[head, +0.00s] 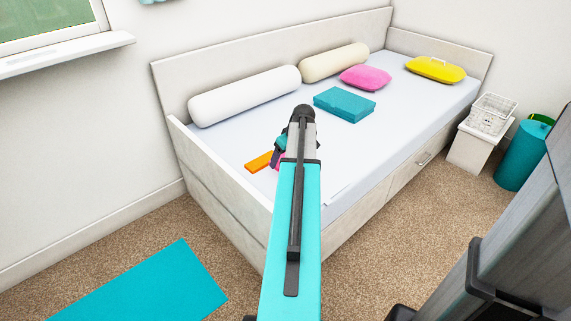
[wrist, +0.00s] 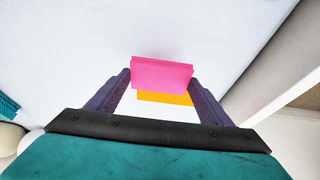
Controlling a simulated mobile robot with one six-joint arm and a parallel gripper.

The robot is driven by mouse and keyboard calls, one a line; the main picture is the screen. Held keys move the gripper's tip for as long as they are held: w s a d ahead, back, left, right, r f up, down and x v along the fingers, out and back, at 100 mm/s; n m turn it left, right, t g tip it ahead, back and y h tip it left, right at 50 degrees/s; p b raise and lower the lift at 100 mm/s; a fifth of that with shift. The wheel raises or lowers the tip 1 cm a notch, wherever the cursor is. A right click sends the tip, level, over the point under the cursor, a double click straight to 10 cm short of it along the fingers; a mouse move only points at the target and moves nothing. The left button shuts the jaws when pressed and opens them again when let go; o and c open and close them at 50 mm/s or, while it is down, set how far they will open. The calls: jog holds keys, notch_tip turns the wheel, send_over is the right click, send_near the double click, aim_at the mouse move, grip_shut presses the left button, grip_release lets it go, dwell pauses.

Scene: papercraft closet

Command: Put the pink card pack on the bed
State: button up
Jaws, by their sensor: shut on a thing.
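The pink card pack (wrist: 161,72) is between the two fingers of my gripper (wrist: 160,78), which is shut on it. In the head view my own arm hides most of the gripper, and only a small pink edge of the pack (head: 275,163) shows beside it. The pack is over the near-left part of the white bed (head: 232,133). I cannot tell whether it touches the mattress. An orange flat piece (head: 259,162) is on the bed beside the pack; it also shows in the wrist view (wrist: 165,98), partly hidden by the pack.
On the bed are a white bolster (head: 243,95), a cream bolster (head: 334,62), a pink cushion (head: 366,77), a folded teal cloth (head: 344,103) and a yellow cushion (head: 435,68). A raised end board (head: 215,165) edges the bed's left. A teal mat (head: 140,292) lies on the carpet.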

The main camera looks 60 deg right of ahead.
jog(key=shift+f+b, duration=0.45)
jog(key=shift+f, duration=1.45)
jog(key=shift+f, duration=0.15)
jog(key=o, duration=1.1)
jog(key=shift+o, duration=0.2)
jog(key=p+v, duration=0.2)
jog(key=v, duration=1)
jog(key=shift+r, duration=0.25)
jog(key=shift+w, duration=0.1)
